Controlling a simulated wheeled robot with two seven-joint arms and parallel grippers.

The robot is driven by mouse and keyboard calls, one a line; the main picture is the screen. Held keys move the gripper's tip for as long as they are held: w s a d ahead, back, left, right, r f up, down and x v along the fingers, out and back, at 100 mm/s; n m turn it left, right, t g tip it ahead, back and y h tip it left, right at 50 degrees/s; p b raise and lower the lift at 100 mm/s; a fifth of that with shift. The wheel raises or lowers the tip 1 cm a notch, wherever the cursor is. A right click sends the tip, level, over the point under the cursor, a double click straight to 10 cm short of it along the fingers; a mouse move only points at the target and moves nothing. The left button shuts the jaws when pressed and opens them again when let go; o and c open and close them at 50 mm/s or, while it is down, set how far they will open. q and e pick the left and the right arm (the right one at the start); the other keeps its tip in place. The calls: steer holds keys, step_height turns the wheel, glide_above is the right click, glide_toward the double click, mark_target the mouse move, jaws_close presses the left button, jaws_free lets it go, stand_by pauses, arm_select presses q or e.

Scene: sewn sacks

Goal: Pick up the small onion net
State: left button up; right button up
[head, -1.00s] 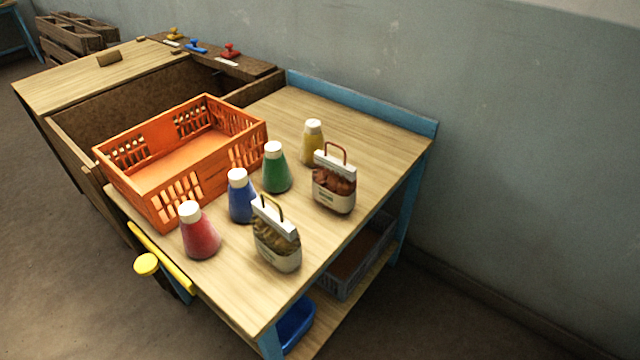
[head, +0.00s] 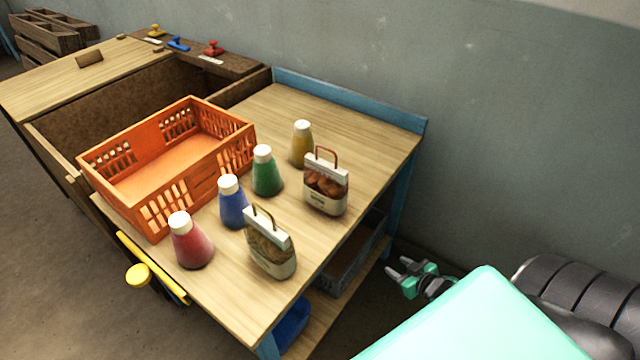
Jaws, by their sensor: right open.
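Two small nets with white header strips and wire handles stand upright on the wooden table. The one with reddish-brown, onion-like contents, the small onion net (head: 326,187), is toward the table's right edge with a brown handle. The other net (head: 270,248) holds duller, yellowish contents and stands nearer the front. My right gripper (head: 398,268) is open and empty, low beside the table's right side, well apart from both nets. My left gripper is not in view.
Red (head: 190,243), blue (head: 233,204), green (head: 266,173) and yellow (head: 301,146) bottles stand left of and behind the nets. An orange crate (head: 200,190) sits farther left. A blue ledge (head: 350,101) edges the table's back. The tabletop's right strip is clear.

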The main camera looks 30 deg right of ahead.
steer(key=w+a+r+n+t+y, duration=0.1)
steer(key=w+r+t, duration=0.15)
steer(key=r, duration=0.65)
steer(key=w+a+r+n+t+y, duration=0.1)
steer(key=w+r+y, duration=0.15)
steer(key=r, duration=0.55)
steer(key=n+t+y+p, duration=0.1)
steer(key=n+y, duration=0.1)
steer(key=y, duration=0.2)
glide_toward(347, 176)
steer(key=shift+p+x, duration=0.4)
steer(key=shift+x, duration=4.65)
steer(key=shift+f+p+x, duration=0.15)
steer(key=shift+p+x, duration=0.05)
steer(key=shift+x, duration=0.9)
steer(key=shift+f+p+x, duration=0.1)
steer(key=shift+p+x, duration=0.1)
steer(key=shift+x, duration=0.9)
jaws_close()
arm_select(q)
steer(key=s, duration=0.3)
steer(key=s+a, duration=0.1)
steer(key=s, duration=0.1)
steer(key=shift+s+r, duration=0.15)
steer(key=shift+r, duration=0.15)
